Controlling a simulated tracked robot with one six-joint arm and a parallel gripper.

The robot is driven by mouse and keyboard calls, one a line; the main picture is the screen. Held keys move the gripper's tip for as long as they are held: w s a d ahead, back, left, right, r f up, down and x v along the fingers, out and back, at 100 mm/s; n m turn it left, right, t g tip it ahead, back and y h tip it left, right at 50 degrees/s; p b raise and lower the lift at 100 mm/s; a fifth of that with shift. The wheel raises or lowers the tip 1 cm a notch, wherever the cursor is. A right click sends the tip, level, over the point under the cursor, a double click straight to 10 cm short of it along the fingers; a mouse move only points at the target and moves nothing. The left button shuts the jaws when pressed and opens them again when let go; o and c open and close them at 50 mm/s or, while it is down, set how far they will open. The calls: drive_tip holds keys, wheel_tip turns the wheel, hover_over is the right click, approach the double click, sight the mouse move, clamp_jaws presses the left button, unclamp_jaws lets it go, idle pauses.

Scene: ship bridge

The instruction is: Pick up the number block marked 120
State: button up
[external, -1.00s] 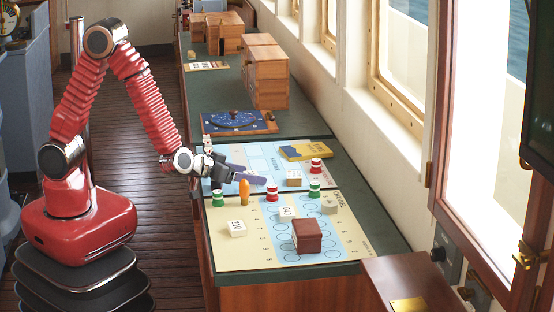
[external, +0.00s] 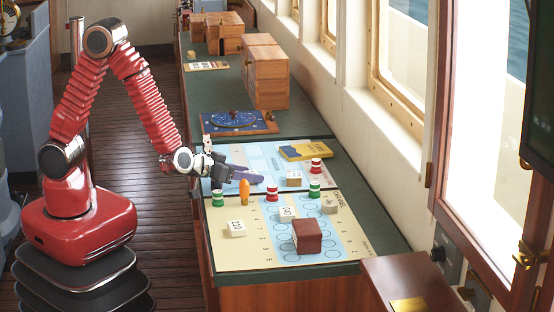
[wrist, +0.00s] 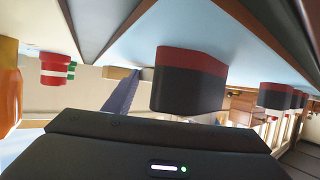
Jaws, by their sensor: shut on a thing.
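My gripper (external: 246,177) is low over the blue chart, left of the red and white token. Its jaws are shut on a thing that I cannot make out. In the wrist view, a grey-purple pointed shape (wrist: 121,95) and a black and red block-like shape (wrist: 190,82) stand in front of my gripper's dark housing. No marking 120 is readable. A pale number block (external: 236,228) lies at the front left of the cream chart, and another pale number block (external: 288,212) lies near its middle. Their digits are too small to read surely.
An orange pin (external: 244,191) and a green token (external: 218,198) stand close to my gripper. A red token (external: 272,194), a second green token (external: 314,188) and a brown box (external: 307,236) are to the right. Windows line the right.

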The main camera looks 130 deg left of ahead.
wheel_tip(320, 180, up, 10)
idle(0.6)
idle(0.7)
